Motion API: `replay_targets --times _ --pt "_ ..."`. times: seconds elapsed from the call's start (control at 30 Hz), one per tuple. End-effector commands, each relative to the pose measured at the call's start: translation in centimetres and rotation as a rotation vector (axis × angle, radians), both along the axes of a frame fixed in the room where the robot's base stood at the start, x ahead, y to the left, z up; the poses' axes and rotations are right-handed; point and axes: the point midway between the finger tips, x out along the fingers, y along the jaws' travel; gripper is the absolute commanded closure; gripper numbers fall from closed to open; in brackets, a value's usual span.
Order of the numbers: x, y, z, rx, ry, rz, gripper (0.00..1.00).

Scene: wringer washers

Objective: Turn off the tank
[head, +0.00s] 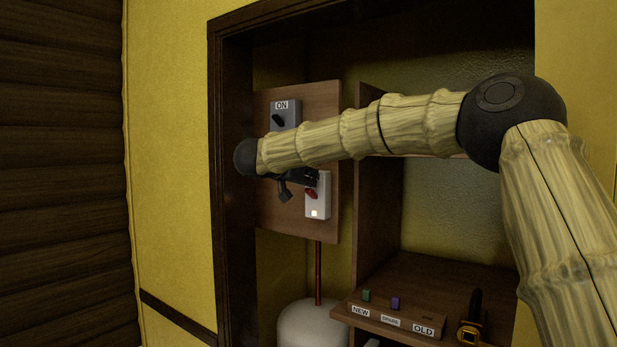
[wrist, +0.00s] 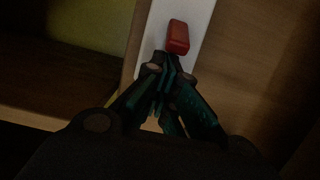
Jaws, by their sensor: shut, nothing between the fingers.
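A white switch box (head: 323,204) with a red switch (head: 311,193) is on a wooden panel (head: 268,219) in the cabinet. A small pale light glows low on the box. In the wrist view, the red switch (wrist: 179,37) stands out from the white plate (wrist: 202,18), just beyond my fingertips. My gripper (wrist: 171,76) is shut and empty, right in front of the box; I cannot tell whether it touches the switch. In the head view my arm partly covers the panel. The white tank (head: 312,326) stands below, with a reddish pipe (head: 318,270) rising from it.
A grey box (head: 286,113) labelled ON, with a black lever, is above on the same panel. To the right, a wooden shelf has a NEW/OLD fuse holder (head: 390,318) and a black-and-yellow tool (head: 471,325). The dark cabinet frame (head: 226,180) is close on the left.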

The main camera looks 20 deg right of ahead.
Motion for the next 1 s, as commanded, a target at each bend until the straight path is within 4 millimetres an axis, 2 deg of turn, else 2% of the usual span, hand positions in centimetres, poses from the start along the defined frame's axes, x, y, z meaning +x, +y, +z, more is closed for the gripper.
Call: replay_targets --times 1.0 --pt "-0.68 -0.49 -0.56 -0.149 -0.114 -0.010 1.00"
